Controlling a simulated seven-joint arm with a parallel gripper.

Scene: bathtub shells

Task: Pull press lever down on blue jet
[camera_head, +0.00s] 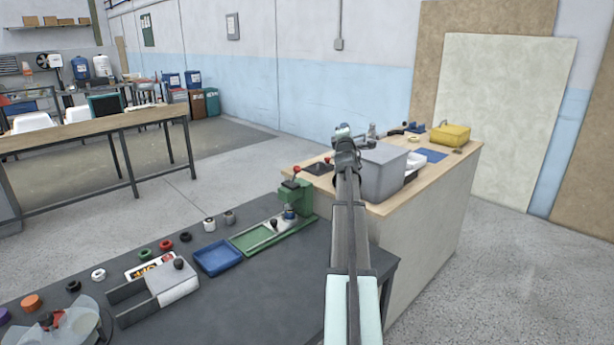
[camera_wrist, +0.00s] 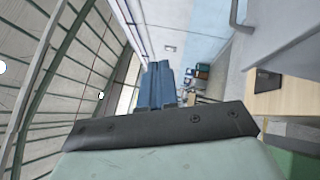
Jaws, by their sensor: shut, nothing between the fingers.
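The green press (camera_head: 293,197) stands on a green base (camera_head: 268,237) at the back right of the dark table. Its lever ends in a red knob (camera_head: 297,169) at the top. A small blue piece (camera_head: 290,214), which looks like the blue jet, sits under the press head. My gripper (camera_head: 343,129) is raised beyond and to the right of the press, apart from the lever. In the wrist view its fingers (camera_wrist: 160,84) are shut together and empty, pointing toward the far wall. The press is not clearly visible in the wrist view.
A blue tray (camera_head: 218,257), a grey holder with a white block (camera_head: 172,283) and several coloured rings lie left of the press. A grey bin (camera_head: 380,172) and a yellow box (camera_head: 450,135) stand on the wooden counter (camera_head: 440,175) behind. My arm spans the space right of the press.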

